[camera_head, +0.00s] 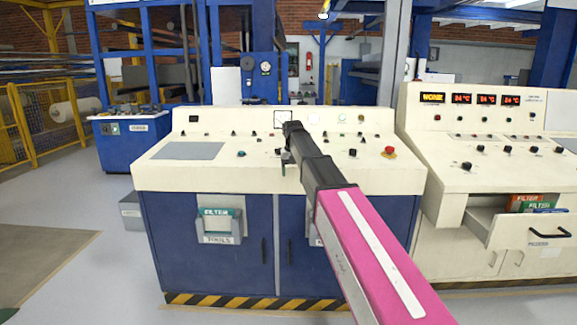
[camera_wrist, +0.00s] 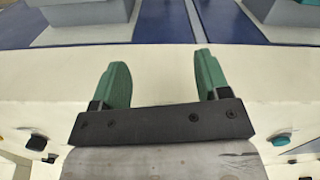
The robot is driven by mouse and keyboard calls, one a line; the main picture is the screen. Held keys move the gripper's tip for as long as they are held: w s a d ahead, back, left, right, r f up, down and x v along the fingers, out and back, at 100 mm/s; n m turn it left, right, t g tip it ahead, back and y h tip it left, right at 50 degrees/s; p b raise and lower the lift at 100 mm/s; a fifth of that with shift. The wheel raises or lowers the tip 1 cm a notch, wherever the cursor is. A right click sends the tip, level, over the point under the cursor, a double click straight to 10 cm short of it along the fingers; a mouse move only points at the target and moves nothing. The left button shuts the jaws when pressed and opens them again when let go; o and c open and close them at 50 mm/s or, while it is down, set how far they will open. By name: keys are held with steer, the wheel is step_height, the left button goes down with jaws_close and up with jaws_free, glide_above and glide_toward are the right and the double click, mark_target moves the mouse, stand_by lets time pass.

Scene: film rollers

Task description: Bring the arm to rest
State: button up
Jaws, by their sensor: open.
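My arm reaches forward from the lower right of the head view, with a pink link and a dark end, over the cream control console (camera_head: 160,177). In the wrist view my gripper (camera_wrist: 162,80) has its two green fingers spread wide apart, with nothing between them. The cream face of the console (camera_wrist: 160,62) lies beyond the fingertips. In the head view the gripper (camera_head: 284,163) is small and partly hidden by the arm; I cannot tell how far it is above the panel.
A red emergency button (camera_head: 389,152) and several knobs stand on the console. A holder labelled TOOLS (camera_head: 219,230) carries a green FILTER box (camera_head: 219,212) on the blue front. At right, an open drawer (camera_head: 520,232) juts out below a second console (camera_head: 470,160). Floor at left is clear.

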steer(key=s+d+f, duration=0.5)
steer(key=s+f, duration=0.5)
steer(key=s+d+f+m, duration=0.1)
steer(key=s+d+f, duration=0.5)
steer(key=s+f, duration=0.3)
steer(key=s+d+f, duration=0.6)
steer(key=s+f, duration=0.4)
steer(key=f, duration=0.2)
steer(key=shift+s+f, duration=0.25)
steer(key=shift+s, duration=0.1)
steer(key=shift+c, duration=0.4)
